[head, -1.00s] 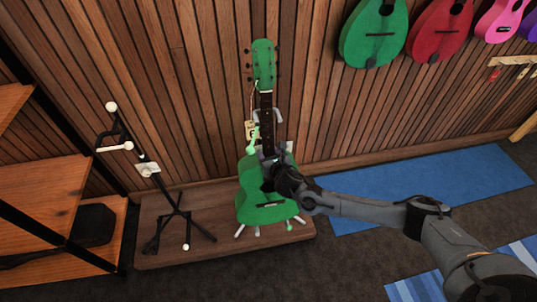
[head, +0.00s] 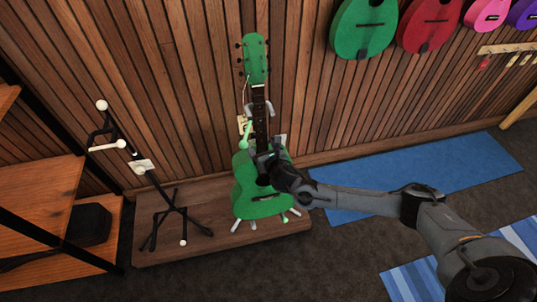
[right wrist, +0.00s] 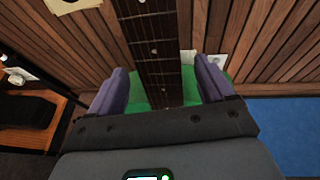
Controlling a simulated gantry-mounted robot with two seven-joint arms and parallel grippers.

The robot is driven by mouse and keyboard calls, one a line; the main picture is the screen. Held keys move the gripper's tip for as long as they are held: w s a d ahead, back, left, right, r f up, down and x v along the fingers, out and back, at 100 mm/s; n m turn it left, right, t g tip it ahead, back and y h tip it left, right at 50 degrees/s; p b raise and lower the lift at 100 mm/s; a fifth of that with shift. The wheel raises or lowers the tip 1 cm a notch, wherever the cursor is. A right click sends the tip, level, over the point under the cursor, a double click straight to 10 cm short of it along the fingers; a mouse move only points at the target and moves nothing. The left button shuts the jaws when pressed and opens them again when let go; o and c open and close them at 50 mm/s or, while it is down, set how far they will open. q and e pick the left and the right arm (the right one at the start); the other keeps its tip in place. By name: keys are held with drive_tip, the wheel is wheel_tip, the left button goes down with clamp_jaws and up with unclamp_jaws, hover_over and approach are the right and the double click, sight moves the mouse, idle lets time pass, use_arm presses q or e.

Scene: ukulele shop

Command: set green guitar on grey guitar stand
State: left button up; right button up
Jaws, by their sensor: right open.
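The green guitar (head: 258,200) stands upright, its headstock (head: 255,60) up near the wooden wall. It appears to rest on the grey guitar stand (head: 238,226), whose pale feet show below the body; the guitar hides most of the stand. My right gripper (head: 266,155) is at the base of the guitar's neck. In the right wrist view its purple-grey fingers (right wrist: 160,88) are open, one on each side of the dark fretboard (right wrist: 155,50), with gaps between. My left gripper is not in view.
A black guitar stand (head: 155,185) stands empty to the left on the same low wooden platform (head: 180,255). An orange wooden shelf (head: 40,195) is at far left. A blue mat (head: 430,178) lies to the right. Green and red instruments (head: 365,28) hang on the wall.

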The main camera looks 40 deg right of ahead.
drive_tip(key=s+a+r+m+g+y+p, duration=0.2)
drive_tip(key=s+a+r+m+g+p, duration=0.15)
drive_tip(key=s+a+p, duration=0.65)
drive_tip(key=s+a+r+m+g+y+p, duration=0.2)
drive_tip(key=s+a+m+p, duration=0.45)
drive_tip(key=s, duration=0.85)
drive_tip(key=s+r+m+g, duration=0.4)
drive_tip(key=s+r+m, duration=0.55)
drive_tip(key=m, duration=0.95)
wheel_tip(320, 180, up, 38)
drive_tip(key=m+p, duration=0.1)
drive_tip(key=p, duration=3.7)
drive_tip(key=shift+w+y+p, duration=0.2)
drive_tip(key=shift+y+p, duration=0.1)
drive_tip(key=shift+p, duration=0.1)
